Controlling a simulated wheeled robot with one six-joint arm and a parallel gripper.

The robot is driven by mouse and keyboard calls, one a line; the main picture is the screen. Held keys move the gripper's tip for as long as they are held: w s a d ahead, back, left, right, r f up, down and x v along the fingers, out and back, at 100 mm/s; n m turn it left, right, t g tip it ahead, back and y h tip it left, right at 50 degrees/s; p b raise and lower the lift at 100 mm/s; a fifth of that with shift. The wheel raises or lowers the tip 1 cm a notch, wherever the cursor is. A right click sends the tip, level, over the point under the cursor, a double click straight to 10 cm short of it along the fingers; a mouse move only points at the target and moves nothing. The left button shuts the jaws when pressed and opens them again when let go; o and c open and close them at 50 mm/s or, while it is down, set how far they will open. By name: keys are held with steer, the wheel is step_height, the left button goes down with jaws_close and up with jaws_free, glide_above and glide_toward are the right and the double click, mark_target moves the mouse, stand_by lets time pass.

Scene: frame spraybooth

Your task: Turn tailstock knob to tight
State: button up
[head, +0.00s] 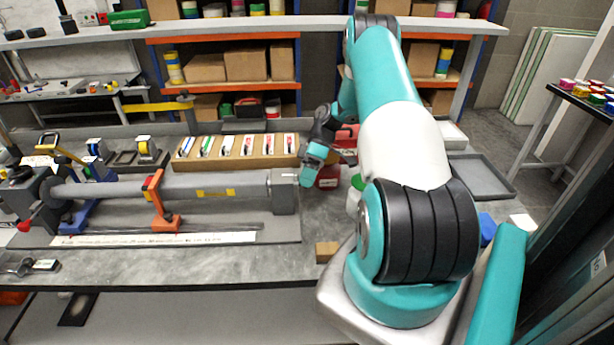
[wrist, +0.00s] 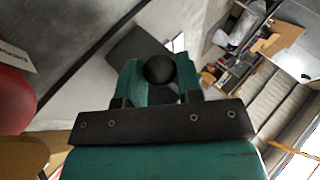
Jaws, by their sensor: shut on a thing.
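The tailstock (head: 284,192) is the grey block at the right end of the long lathe-like fixture (head: 215,182) in the head view. My gripper (head: 306,178) is beside the tailstock's right end, at the end of my reaching arm. In the wrist view, a round black knob (wrist: 158,69) sits between the two teal fingers of my gripper (wrist: 158,76), which are shut on it. A dark grey block (wrist: 135,48) shows behind the knob. The knob is hidden in the head view, and I cannot read its tight or loose position.
A red container (head: 329,180) stands just right of my gripper. A cardboard tray (head: 235,162) with several labelled items lies behind the fixture. A small brown block (head: 326,251) lies near the front edge. A grey tray (head: 478,177) is at the right. The bench middle front is mostly clear.

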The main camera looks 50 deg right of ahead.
steer(key=shift+d+g+y, duration=0.1)
steer(key=shift+g+y, duration=0.2)
stand_by(0.4)
steer(key=o, duration=0.9)
